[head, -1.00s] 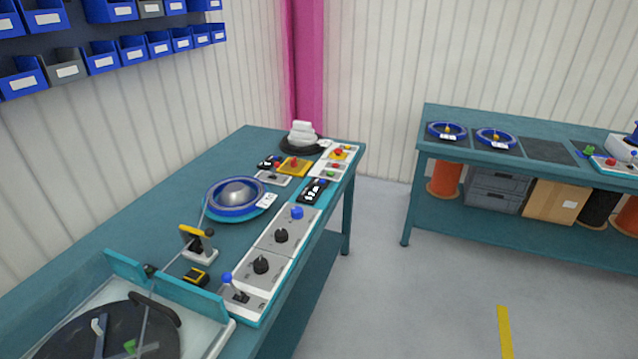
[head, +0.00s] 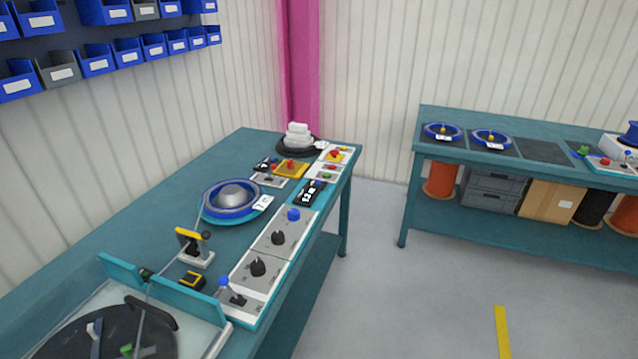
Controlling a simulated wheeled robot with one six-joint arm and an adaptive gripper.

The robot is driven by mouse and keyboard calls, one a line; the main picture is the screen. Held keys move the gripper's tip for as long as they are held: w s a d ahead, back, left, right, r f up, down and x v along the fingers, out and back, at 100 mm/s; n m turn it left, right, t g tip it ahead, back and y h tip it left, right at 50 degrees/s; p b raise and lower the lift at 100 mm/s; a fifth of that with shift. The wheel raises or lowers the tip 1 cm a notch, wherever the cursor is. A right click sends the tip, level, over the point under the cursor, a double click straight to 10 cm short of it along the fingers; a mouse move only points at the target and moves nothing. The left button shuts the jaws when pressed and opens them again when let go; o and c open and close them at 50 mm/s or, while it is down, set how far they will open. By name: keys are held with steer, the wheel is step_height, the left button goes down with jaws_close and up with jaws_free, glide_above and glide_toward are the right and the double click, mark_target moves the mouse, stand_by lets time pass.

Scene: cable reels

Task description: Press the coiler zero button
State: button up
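The teal workbench (head: 160,215) carries a row of grey control panels along its right edge. A blue-knobbed lever (head: 224,282) stands on the nearest panel. A small black display (head: 311,192) sits just beyond the blue button. Farther back are panels with red and green buttons (head: 330,167). The labels are too small to read, so I cannot tell which control is the coiler zero button. My gripper is not in view.
A blue coiler ring with a domed centre (head: 231,198) and a yellow-handled device (head: 195,245) stand on the bench. A clear-walled turntable unit (head: 120,330) fills the near left. A second bench (head: 540,165) holds reels at right. Open floor (head: 400,300) lies between the benches.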

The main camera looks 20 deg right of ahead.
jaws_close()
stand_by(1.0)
